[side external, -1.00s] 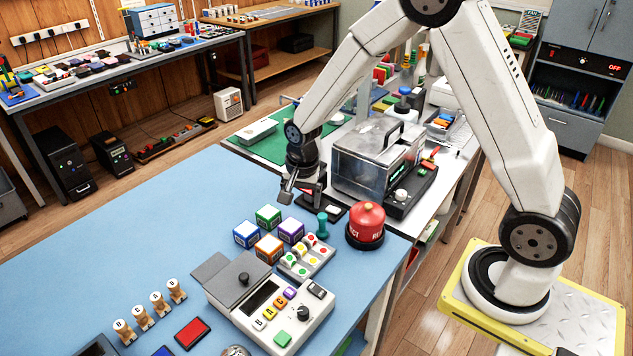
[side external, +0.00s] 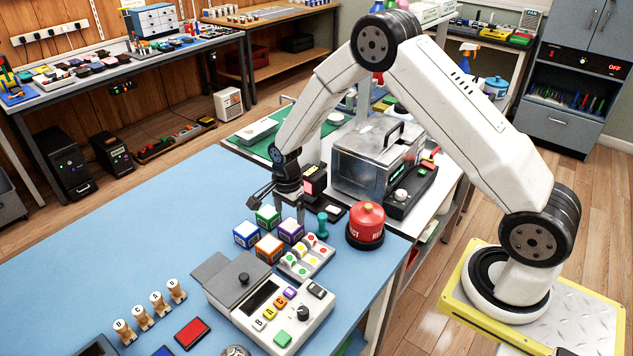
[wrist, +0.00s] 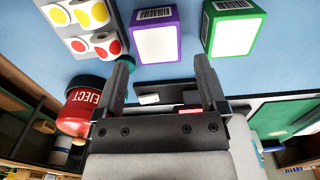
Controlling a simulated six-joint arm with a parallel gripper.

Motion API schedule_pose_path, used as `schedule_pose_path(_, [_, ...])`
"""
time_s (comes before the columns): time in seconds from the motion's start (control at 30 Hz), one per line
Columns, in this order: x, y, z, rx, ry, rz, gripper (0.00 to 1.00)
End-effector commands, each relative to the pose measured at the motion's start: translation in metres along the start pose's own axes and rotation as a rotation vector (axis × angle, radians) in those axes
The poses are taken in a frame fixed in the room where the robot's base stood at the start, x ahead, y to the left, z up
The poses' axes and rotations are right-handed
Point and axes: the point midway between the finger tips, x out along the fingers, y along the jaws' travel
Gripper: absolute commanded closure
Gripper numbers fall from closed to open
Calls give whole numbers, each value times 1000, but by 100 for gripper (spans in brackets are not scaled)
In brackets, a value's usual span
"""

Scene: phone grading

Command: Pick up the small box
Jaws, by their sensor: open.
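Several small box-like cubes stand together on the blue mat in the side view: a green box (side external: 268,218), a purple box (side external: 291,231), an orange box (side external: 269,249) and a blue box (side external: 246,234). My gripper (side external: 289,211) is open and points down just behind and above the green and purple boxes. In the wrist view, my two fingers (wrist: 162,65) are apart with nothing between them. The purple box (wrist: 155,42) lies ahead of the gap and the green box (wrist: 235,32) is to its right. The orange and blue boxes are not visible there.
A red reject button (side external: 366,222) and a teal peg (side external: 323,224) stand right of the boxes. A tray of coloured dot stickers (side external: 306,258) and a grey keypad device (side external: 270,305) are in front. A metal case (side external: 362,160) stands behind.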

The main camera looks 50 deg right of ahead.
Motion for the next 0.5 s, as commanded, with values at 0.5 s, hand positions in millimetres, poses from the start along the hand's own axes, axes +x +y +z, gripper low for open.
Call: schedule_pose_path(0.5, [20, 2, 1, -1, 0, 1, 9])
